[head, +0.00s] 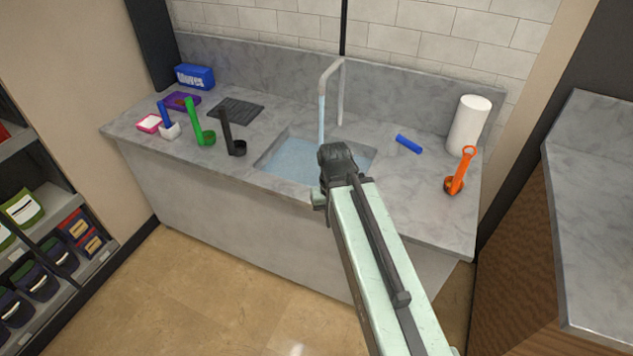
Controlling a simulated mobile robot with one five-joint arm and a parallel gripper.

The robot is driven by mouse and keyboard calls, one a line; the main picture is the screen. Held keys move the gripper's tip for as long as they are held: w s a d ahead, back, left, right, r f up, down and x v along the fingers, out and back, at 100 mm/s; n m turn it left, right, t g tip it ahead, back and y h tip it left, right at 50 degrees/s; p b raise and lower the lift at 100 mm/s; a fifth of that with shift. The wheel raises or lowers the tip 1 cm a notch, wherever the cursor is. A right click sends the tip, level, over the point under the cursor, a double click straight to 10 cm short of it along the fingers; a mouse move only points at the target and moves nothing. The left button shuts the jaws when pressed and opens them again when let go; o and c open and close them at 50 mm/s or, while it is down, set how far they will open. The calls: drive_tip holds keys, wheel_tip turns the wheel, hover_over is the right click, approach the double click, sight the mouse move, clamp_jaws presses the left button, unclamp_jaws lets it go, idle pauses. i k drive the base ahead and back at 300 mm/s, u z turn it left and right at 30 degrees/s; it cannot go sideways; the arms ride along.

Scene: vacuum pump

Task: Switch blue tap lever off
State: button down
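The grey tap (335,66) stands behind the sink (266,165), its spout curving over the basin. A light-blue stream of water (321,118) runs from the spout, and bluish water (300,160) shows in the basin. A blue bar (408,144), which looks like the tap lever, lies on or just above the counter to the right of the sink. My dark gripper (338,158) is at the end of my pale green arm, in front of the sink and left of the blue bar, apart from it in the picture. Its fingers are hidden from this angle.
A white paper roll (469,126) and an orange ladle (459,172) stand right of the blue bar. A green ladle (200,128), a black ladle (234,144) and a blue-handled brush (168,122) stand left of the sink. The counter's front right (430,205) is clear.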

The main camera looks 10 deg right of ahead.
sight(397, 136)
drive_tip(key=k, duration=0.65)
drive_tip(key=u, duration=0.6)
drive_tip(key=i, duration=1.15)
drive_tip(key=u, duration=0.5)
